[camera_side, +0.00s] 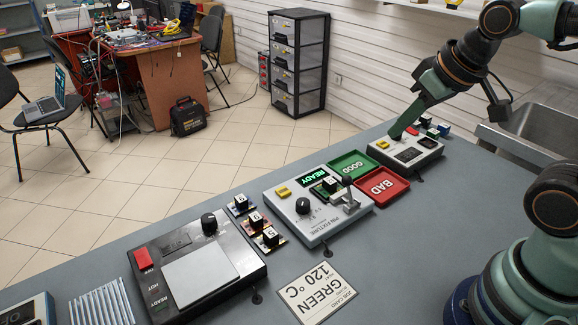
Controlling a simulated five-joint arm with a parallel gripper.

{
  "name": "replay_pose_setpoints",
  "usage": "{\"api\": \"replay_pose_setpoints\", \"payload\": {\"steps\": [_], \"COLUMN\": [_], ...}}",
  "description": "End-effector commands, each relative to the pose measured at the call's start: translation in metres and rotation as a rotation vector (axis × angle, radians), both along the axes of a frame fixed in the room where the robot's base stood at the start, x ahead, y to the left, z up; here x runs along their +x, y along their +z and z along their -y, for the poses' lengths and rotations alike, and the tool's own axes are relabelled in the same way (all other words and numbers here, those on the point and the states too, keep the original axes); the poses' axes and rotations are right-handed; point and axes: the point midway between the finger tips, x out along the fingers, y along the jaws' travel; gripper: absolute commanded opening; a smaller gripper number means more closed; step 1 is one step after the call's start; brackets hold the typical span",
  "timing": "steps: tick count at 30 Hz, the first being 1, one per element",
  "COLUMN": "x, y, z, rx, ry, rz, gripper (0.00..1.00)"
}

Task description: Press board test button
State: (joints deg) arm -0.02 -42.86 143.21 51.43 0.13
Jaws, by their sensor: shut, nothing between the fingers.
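My gripper (397,134) is shut and empty, pointing down with its tip at the small white box (424,159) at the back right. A yellow button (383,144) sits on that box just left of the tip. I cannot tell whether the tip touches the box. The grey pin fixture (325,231) stands nearer the middle, with its own yellow button (283,191), a black knob (303,205) and a green READY display (314,179). A small board with a black block (330,182) sits in the fixture. No label naming a test button is readable.
A green GOOD tray (352,165) and a red BAD tray (382,187) lie between fixture and white box. Several numbered blocks on small boards (256,221) stand left of the fixture. A dark hotplate unit (200,271) and job card (319,291) lie in front.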

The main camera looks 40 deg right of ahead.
Motion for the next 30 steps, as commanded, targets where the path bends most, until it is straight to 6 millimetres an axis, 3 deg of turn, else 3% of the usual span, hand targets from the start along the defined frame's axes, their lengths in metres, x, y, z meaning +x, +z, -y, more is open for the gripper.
{"api": "replay_pose_setpoints", "payload": {"steps": [5,14,24,30], "x": [0.016,0.082,0.152,0.178], "y": [-0.003,-0.023,-0.066,-0.094], "z": [-0.005,-0.030,-0.070,-0.092], "rx": [0.025,0.161,0.359,0.468], "ry": [-0.031,-0.182,-0.355,-0.434], "rz": [0.015,0.090,0.170,0.201], "gripper": [0.00,0.00,0.00,0.00]}}
